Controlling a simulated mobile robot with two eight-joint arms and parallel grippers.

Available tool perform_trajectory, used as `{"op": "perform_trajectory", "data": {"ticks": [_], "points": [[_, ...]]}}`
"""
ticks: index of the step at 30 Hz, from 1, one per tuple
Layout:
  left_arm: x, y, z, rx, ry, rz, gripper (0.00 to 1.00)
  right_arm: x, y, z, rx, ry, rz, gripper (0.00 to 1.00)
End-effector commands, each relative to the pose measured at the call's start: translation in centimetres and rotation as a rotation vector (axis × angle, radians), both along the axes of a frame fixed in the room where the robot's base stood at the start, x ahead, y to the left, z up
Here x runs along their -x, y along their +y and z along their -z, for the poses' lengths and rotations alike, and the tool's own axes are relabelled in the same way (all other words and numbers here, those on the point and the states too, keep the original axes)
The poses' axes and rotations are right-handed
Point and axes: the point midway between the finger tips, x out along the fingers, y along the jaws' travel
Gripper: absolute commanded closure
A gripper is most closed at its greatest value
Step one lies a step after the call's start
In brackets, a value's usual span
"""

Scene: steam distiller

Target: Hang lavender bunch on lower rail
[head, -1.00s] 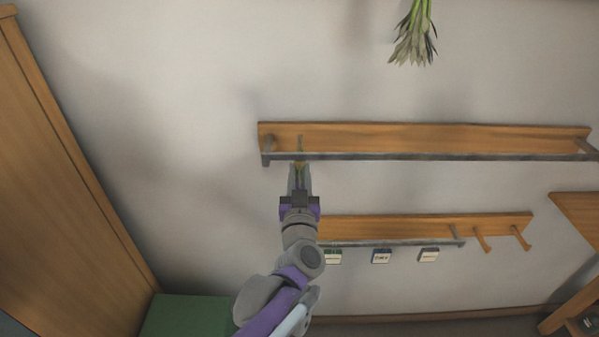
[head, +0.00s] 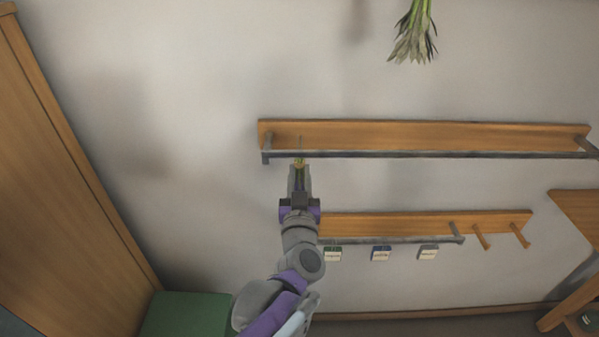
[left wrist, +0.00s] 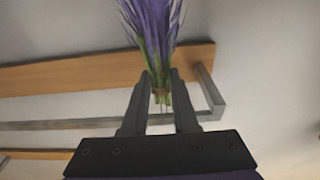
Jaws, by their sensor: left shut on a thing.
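My left gripper (head: 299,178) is shut on the lavender bunch, with its fingers around the tied stems. In the left wrist view the lavender bunch (left wrist: 152,35) has purple flower heads pointing to the top of the picture, and my left gripper (left wrist: 160,98) closes on its stems. In the head view only a little of the bunch (head: 300,162) shows at the fingertips. A grey metal rail (head: 430,155) on a wooden board is right by the bunch, near its left bracket; I cannot tell whether they touch. The right gripper is not in view.
A shorter rail (head: 390,241) with small tags and wooden pegs is on the wall below, partly behind my left arm. Another plant bunch (head: 412,35) hangs at the top. A wooden cabinet (head: 60,170) is at left, a green box (head: 185,315) below.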

Motion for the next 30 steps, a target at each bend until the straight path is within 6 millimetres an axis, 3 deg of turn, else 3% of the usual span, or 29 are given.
{"op": "perform_trajectory", "data": {"ticks": [19, 30], "points": [[2.0, 0.0, 0.0, 0.000, 0.000, 0.000, 1.00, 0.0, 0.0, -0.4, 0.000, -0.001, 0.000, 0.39], [2.2, 0.0, 0.0, 0.000, 0.000, 0.000, 1.00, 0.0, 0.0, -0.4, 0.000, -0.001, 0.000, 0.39]]}}
